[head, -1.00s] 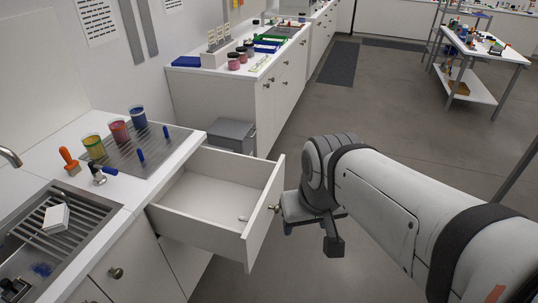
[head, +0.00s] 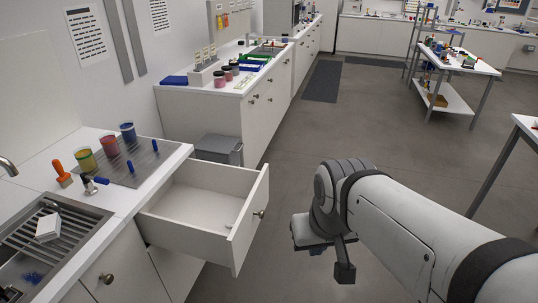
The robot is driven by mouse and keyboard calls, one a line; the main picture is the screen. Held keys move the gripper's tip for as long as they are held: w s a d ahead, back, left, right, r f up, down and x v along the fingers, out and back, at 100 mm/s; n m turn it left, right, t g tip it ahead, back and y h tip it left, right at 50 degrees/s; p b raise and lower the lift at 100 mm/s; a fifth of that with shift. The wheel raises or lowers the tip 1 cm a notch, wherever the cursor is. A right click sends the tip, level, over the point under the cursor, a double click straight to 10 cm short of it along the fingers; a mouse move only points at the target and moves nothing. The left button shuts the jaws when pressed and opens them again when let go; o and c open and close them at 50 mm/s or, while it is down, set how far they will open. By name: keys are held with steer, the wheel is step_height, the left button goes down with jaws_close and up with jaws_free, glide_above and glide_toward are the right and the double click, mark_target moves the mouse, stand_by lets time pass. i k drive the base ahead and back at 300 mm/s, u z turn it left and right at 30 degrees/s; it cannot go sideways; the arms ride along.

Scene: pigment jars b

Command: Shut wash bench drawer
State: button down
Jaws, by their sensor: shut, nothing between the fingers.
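The wash bench drawer (head: 240,222) is pulled well out from the wash bench (head: 124,200). It has a white front with a round knob (head: 261,214).
Jars (head: 109,146) and an orange-handled brush (head: 60,172) stand on the bench beside the sink (head: 40,240). A grey bin (head: 218,149) stands behind the drawer. A white table edge (head: 527,125) is at the right. Floor to the drawer's right is clear.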

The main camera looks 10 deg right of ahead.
mark_target(189, 214)
steer(key=z, duration=0.15)
steer(key=i, duration=1.15)
steer(key=u, duration=0.5)
